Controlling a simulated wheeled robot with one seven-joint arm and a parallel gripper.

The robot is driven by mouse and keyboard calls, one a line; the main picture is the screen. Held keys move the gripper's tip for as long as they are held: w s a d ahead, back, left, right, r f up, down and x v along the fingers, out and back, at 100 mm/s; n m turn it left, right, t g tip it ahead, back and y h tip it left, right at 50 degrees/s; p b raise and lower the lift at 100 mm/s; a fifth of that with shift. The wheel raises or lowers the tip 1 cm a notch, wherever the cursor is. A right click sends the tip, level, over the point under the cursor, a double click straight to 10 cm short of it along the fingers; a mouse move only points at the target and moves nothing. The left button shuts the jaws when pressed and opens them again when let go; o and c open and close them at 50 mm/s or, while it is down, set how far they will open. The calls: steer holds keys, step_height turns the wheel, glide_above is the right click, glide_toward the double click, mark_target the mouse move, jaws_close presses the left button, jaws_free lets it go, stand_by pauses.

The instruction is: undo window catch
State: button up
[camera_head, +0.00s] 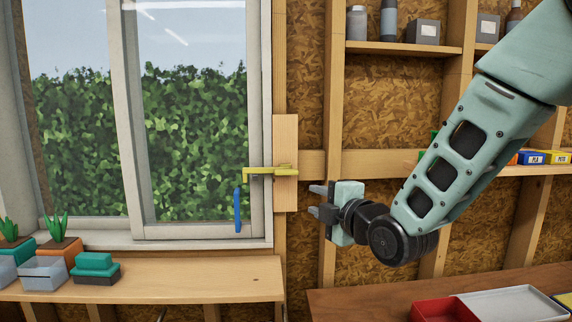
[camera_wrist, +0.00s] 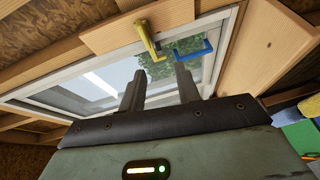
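The window (camera_head: 190,120) has a pale frame and appears closed. A yellow-green catch (camera_head: 262,171) lies level, reaching from a wooden block (camera_head: 286,198) on the wall over the sash's right edge. It also shows in the wrist view (camera_wrist: 148,38), beyond my fingertips. A blue handle (camera_head: 238,210) stands upright on the sash below the catch; in the wrist view (camera_wrist: 192,52) it is beyond the right finger. My gripper (camera_head: 316,200) is open and empty, right of and a little below the catch, apart from it. It also shows in the wrist view (camera_wrist: 160,76).
A wooden bench (camera_head: 200,280) below the window carries plant pots and a teal-lidded box (camera_head: 95,268). A red tray (camera_head: 440,310) lies on a counter at lower right. Shelves with cans and boxes (camera_head: 423,32) are on the right wall. The space before the catch looks clear.

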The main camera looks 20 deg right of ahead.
mark_target(289, 174)
steer(key=shift+n+t, duration=0.3)
steer(key=shift+t, duration=0.2)
steer(key=p+x, duration=0.2)
steer(key=x, duration=0.4)
steer(key=d+r+p+x, duration=0.1)
steer(key=p+x, duration=0.2)
steer(key=x, duration=0.2)
steer(key=p+x, duration=0.2)
steer(key=x, duration=0.4)
steer(key=shift+w+d+r+p, duration=0.25)
steer(key=shift+w+r+p, duration=0.15)
steer(key=shift+w, duration=0.1)
jaws_close()
